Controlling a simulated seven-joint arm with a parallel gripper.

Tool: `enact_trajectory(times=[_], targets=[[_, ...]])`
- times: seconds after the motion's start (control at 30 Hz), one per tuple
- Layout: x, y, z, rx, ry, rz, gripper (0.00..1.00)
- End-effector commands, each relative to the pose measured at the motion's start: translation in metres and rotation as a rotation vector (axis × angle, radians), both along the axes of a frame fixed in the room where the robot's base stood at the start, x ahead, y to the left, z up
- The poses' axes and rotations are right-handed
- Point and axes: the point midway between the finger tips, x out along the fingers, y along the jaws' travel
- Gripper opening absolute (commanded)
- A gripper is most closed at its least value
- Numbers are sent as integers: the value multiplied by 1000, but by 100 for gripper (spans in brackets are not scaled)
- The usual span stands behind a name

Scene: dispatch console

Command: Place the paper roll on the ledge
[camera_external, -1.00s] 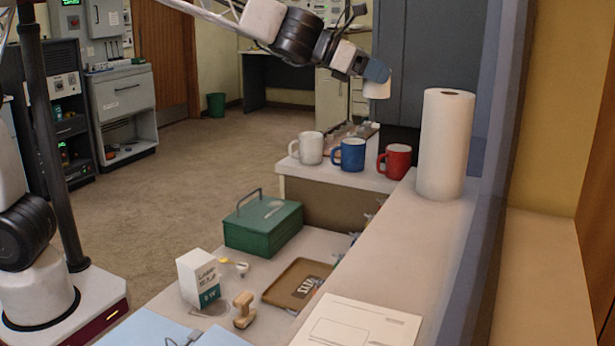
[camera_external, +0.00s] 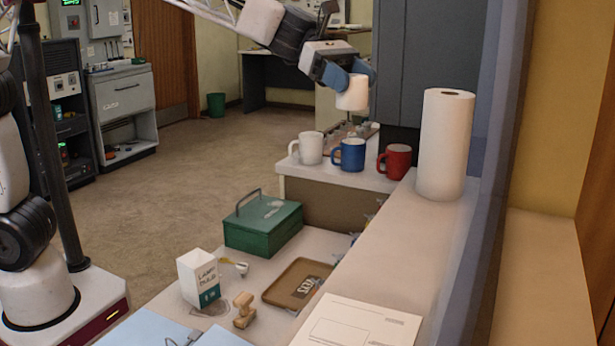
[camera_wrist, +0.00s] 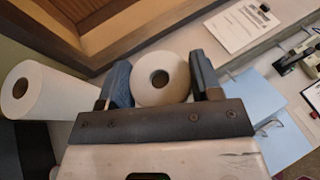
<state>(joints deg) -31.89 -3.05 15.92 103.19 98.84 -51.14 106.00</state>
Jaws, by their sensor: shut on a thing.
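My gripper (camera_external: 350,76) has blue fingers and is shut on a small white paper roll (camera_external: 352,95), held in the air above the mugs at the back. In the wrist view the roll (camera_wrist: 160,72) sits between both fingers, its round end with a dark core hole facing the camera. The ledge (camera_external: 395,235) is the long pale raised counter at the right of the external view. The held roll is up and to the left of the ledge's far end, apart from it.
A tall paper towel roll (camera_external: 445,145) stands on the ledge's far part. White (camera_external: 311,148), blue (camera_external: 349,155) and red (camera_external: 397,161) mugs stand on a counter beside it. Papers (camera_external: 360,325) lie on the near ledge. A green box (camera_external: 262,230) sits lower left. The middle ledge is clear.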

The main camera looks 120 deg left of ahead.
Motion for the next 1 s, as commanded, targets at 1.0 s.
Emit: enact_trajectory(times=[1.0], targets=[[-34,-50,-50,-2,2,-358,34]])
